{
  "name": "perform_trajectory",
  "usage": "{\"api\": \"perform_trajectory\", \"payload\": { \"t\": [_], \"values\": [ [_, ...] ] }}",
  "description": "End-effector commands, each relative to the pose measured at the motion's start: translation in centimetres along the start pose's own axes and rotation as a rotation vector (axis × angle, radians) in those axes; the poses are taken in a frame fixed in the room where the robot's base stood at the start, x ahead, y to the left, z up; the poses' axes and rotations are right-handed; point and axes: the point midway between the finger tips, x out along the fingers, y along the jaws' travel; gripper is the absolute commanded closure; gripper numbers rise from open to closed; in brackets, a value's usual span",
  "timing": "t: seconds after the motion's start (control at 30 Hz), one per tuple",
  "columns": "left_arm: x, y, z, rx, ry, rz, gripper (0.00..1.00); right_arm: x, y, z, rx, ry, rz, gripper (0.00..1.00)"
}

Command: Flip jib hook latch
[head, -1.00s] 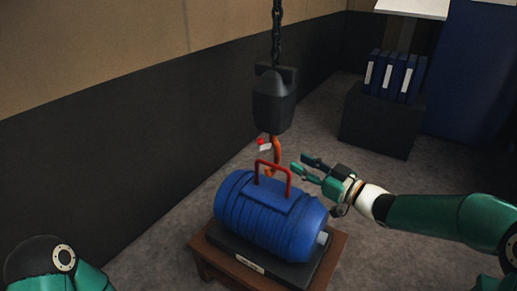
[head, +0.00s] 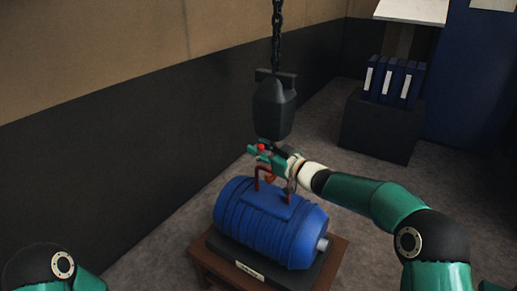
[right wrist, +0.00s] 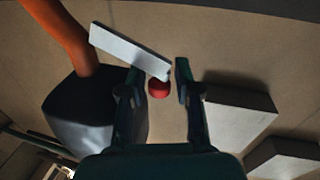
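The jib hook hangs under a dark hook block (head: 273,106) on a chain. In the head view my right gripper mostly covers the hook; in the right wrist view its orange shank (right wrist: 58,35) shows at upper left. The latch is a pale flat plate (right wrist: 125,48) with a red knob (right wrist: 159,88) at its end; the knob shows in the head view (head: 261,147). My right gripper (head: 257,151) is at the knob. In the right wrist view its fingers (right wrist: 160,70) are apart, one on each side of the knob, with visible gaps. My left gripper is out of view.
A blue ribbed cylinder (head: 262,226) with a red handle (head: 257,176) lies on a dark plate on a wooden stand (head: 331,264), just below my right gripper. A dark cabinet (head: 378,129) with blue binders (head: 387,82) stands at the back right. A wall runs along the left.

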Motion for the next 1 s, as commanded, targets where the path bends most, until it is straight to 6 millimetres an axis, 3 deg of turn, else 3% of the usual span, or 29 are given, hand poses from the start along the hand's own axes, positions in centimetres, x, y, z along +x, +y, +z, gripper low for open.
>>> {"api": "perform_trajectory", "payload": {
  "t": [0.23, 0.43, 0.47, 1.0],
  "values": [
    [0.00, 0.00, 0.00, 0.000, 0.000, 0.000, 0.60, 0.09, -0.02, 0.02, 0.000, 0.000, 0.000, 0.67],
    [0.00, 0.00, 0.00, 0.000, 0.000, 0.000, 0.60, 0.09, -0.04, 0.02, 0.000, 0.000, -0.001, 0.99],
    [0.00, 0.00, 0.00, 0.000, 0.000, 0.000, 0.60, 0.10, -0.05, 0.02, 0.000, 0.000, -0.001, 1.00],
    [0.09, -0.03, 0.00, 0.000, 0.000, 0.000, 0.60, 0.12, -0.08, 0.04, -0.003, 0.001, -0.002, 1.00]
  ]
}}
